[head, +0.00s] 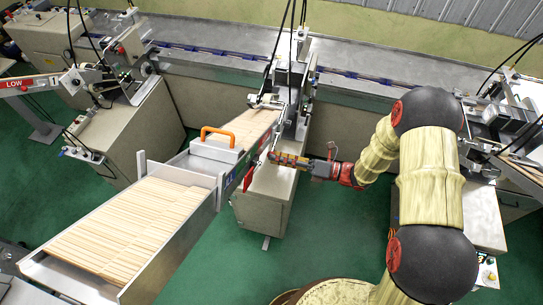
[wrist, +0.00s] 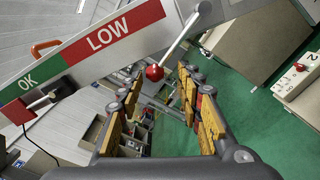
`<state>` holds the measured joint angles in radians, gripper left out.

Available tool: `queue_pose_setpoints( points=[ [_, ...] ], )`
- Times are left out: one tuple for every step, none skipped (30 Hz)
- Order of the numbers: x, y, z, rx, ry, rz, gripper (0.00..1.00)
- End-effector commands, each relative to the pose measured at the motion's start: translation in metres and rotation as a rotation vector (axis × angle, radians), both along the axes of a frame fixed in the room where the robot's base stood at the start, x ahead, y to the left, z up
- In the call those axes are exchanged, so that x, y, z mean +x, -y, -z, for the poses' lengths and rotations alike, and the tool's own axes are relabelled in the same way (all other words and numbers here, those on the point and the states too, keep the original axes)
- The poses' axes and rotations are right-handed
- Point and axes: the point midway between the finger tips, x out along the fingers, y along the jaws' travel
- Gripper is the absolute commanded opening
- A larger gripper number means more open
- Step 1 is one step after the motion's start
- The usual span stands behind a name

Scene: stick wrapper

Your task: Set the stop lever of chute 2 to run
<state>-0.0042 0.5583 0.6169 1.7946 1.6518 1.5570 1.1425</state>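The middle chute (head: 185,165) is a metal trough full of wooden sticks with an orange handle. Its side gauge strip (wrist: 90,52) shows a green OK and a red LOW in the wrist view. A lever, a thin metal rod with a red ball knob (wrist: 154,72), hangs beside the strip. The knob appears between the fingertips of my gripper (wrist: 160,82); I cannot tell if they touch it. My gripper is open, with orange pads apart. In the head view my gripper (head: 274,157) is at the chute's right side. The chute's number is not clearly readable.
Another chute machine with a LOW strip (head: 20,84) stands at left. A long conveyor (head: 210,50) runs along the back. A control box (wrist: 298,78) with a red knob is at right in the wrist view. Green floor (head: 225,265) is clear below the chute.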

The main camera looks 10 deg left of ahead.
Motion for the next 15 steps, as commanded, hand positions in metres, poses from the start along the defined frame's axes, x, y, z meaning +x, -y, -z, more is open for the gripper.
queue_pose_setpoints(
  points=[
    [0.001, 0.012, 0.0, 0.0, 0.0, 0.006, 0.36],
    [0.0, 0.019, 0.0, 0.0, 0.0, 0.006, 0.36],
    [0.0, 0.027, 0.0, 0.0, 0.0, 0.006, 0.36],
    [-0.001, 0.034, 0.0, 0.0, 0.0, 0.006, 0.36],
    [-0.001, 0.04, 0.0, 0.0, 0.0, 0.006, 0.36],
    [-0.002, 0.048, 0.0, 0.0, 0.001, 0.006, 0.36],
    [-0.002, 0.053, 0.0, 0.0, 0.001, 0.006, 0.36],
    [-0.003, 0.059, 0.0, 0.001, 0.001, 0.004, 0.36],
    [-0.004, 0.065, 0.0, 0.001, 0.001, 0.005, 0.36],
    [-0.004, 0.07, 0.0, 0.001, 0.001, 0.004, 0.36],
    [-0.004, 0.074, 0.0, 0.001, 0.001, 0.004, 0.36],
    [-0.005, 0.078, 0.0, 0.001, 0.001, 0.004, 0.36],
    [-0.005, 0.081, 0.0, 0.001, 0.001, 0.003, 0.36],
    [-0.006, 0.084, 0.0, 0.0, 0.001, 0.002, 0.36],
    [-0.006, 0.087, 0.0, 0.001, 0.001, 0.003, 0.36]
  ],
)
